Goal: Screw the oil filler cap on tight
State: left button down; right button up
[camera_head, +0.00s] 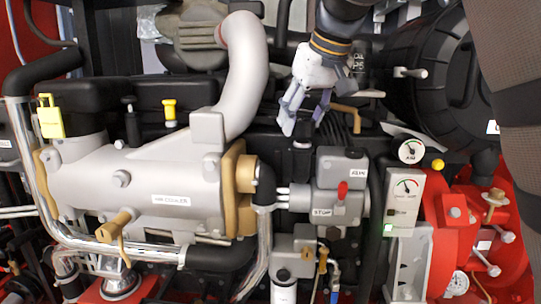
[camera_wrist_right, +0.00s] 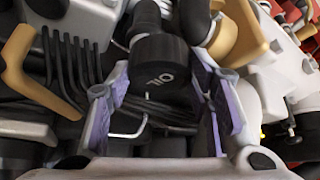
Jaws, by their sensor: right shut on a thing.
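The oil filler cap (camera_wrist_right: 160,62) is a round black cap with "OIL" on its face. In the wrist view it sits between the two purple-lined fingers of my right gripper (camera_wrist_right: 160,66), which is shut on it. In the head view my right gripper (camera_head: 303,124) reaches down from the top, its fingertips by a small dark cap (camera_head: 303,143) behind the grey box. Whether the cap is seated or how tight it is cannot be told. My left gripper is not in view.
A grey box marked STOP (camera_head: 335,195) with a red lever stands just below the gripper. A large grey pipe (camera_head: 243,75) rises to its left and black ribbed hoses (camera_head: 345,123) lie to its right. A gauge (camera_head: 411,151) is further right. Room around the cap is tight.

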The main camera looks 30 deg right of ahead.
jog(key=shift+w+d+r, duration=0.1)
jog(key=shift+d+r, duration=0.05)
jog(key=shift+r, duration=0.15)
jog(key=shift+d, duration=0.15)
jog(key=shift+d+f, duration=0.15)
jog(key=shift+d, duration=0.05)
jog(key=shift+w+d+f, duration=0.55)
jog(key=shift+w+f, duration=0.2)
jog(key=shift+f, duration=0.15)
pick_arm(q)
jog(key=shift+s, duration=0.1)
pick_arm(e)
jog(key=shift+f, duration=0.4)
jog(key=shift+s+f, duration=0.1)
jog(key=shift+f, duration=0.25)
dwell(1.2)
